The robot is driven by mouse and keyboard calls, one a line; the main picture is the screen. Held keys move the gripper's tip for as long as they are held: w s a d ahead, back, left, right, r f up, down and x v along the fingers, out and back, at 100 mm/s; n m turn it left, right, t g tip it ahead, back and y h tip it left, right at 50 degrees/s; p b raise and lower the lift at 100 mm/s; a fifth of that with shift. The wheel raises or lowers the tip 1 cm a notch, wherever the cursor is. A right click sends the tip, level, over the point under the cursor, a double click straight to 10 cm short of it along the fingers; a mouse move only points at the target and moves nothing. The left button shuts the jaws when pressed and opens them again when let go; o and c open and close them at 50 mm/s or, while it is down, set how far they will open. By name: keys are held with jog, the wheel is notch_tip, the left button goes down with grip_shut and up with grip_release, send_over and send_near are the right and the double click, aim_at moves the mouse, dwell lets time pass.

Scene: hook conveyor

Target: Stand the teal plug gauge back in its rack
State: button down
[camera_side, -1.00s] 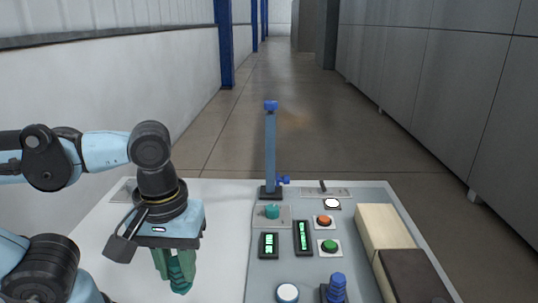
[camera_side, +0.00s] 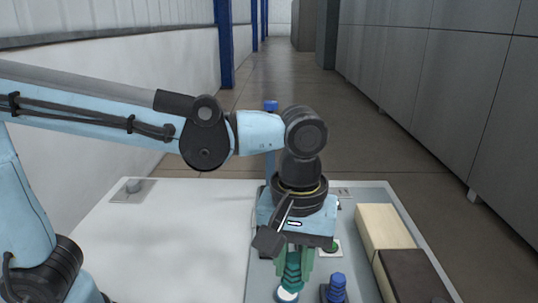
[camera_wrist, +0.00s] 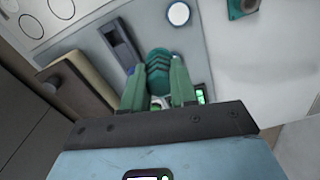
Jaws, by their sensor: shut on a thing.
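The teal plug gauge (camera_side: 292,272) is ribbed and hangs below my gripper (camera_side: 294,276), which is shut on it. In the wrist view the gauge (camera_wrist: 158,66) shows between the two green fingers. In the side view its lower end overlaps a white round button (camera_side: 287,294); I cannot tell whether they touch. The button (camera_wrist: 178,13) stands clear of the gauge in the wrist view. A teal square fitting with a dark centre (camera_wrist: 242,7) is at the top right of the wrist view; I cannot tell whether it is the rack.
A blue knob on a dark base (camera_side: 336,287) stands right of the gauge. A tan block (camera_side: 384,227) and a dark brown block (camera_side: 416,274) line the right edge. A blue post (camera_side: 270,106) rises behind my wrist. The white tabletop at left (camera_side: 180,240) is mostly clear.

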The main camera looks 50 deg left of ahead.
jog(key=shift+m, duration=0.6)
jog(key=shift+w+d+f, duration=0.7)
jog(key=shift+d+f, duration=0.7)
jog(key=shift+f, duration=0.05)
jog(key=shift+w+d+f, duration=0.75)
jog(key=shift+d+f, duration=0.6)
jog(key=shift+f, duration=0.1)
jog(key=shift+w+d+f, duration=0.7)
jog(key=shift+d+f, duration=0.7)
jog(key=shift+f, duration=0.05)
jog(key=shift+f, duration=1.4)
jog(key=shift+c, duration=2.1)
grip_release()
jog(key=shift+r, duration=0.1)
notch_tip(320, 180, up, 7)
jog(key=shift+a, duration=0.1)
